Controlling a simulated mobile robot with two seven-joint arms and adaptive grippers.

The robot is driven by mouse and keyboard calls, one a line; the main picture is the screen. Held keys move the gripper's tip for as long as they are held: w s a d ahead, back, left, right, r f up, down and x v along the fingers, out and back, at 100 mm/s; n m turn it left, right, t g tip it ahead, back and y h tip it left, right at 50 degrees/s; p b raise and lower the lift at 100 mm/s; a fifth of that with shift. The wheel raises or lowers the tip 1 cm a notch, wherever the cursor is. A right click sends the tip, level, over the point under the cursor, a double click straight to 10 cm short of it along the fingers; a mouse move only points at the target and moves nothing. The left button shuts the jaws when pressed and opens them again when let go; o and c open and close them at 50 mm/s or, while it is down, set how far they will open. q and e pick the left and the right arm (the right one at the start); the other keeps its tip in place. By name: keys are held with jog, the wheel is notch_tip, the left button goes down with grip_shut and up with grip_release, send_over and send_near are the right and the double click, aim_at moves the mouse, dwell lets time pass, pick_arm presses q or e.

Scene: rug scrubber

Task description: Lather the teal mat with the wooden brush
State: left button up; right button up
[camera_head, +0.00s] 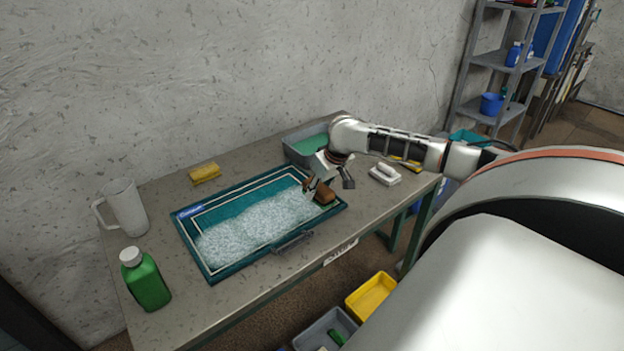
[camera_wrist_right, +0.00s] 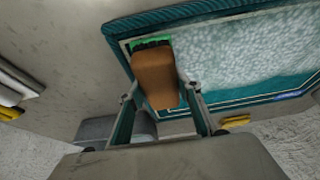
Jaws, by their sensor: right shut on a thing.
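The teal mat (camera_head: 228,213) lies on the table with a pale inner border. White foam (camera_head: 255,228) covers a broad band across its middle and front. The wooden brush (camera_head: 321,191) is at the mat's right end, and it also shows in the right wrist view (camera_wrist_right: 155,78) with a green edge beside dark bristles. My right gripper (camera_head: 312,187) is shut on the brush; in the right wrist view its fingers (camera_wrist_right: 160,95) stand on both sides of the brown body. The bristles' contact with the mat is hard to see. My left gripper is not in view.
A grey tub with green contents (camera_head: 306,145) stands behind the mat. A yellow sponge (camera_head: 205,172), white pitcher (camera_head: 124,207) and green bottle (camera_head: 145,279) are at left. A white-handled brush (camera_head: 385,174) is at right. Bins (camera_head: 371,296) stand below the table's front edge.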

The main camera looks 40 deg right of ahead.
jog(key=shift+s+d, duration=0.1)
jog(key=shift+d, duration=0.6)
jog(key=shift+r, duration=2.3)
jog(key=shift+a, duration=0.15)
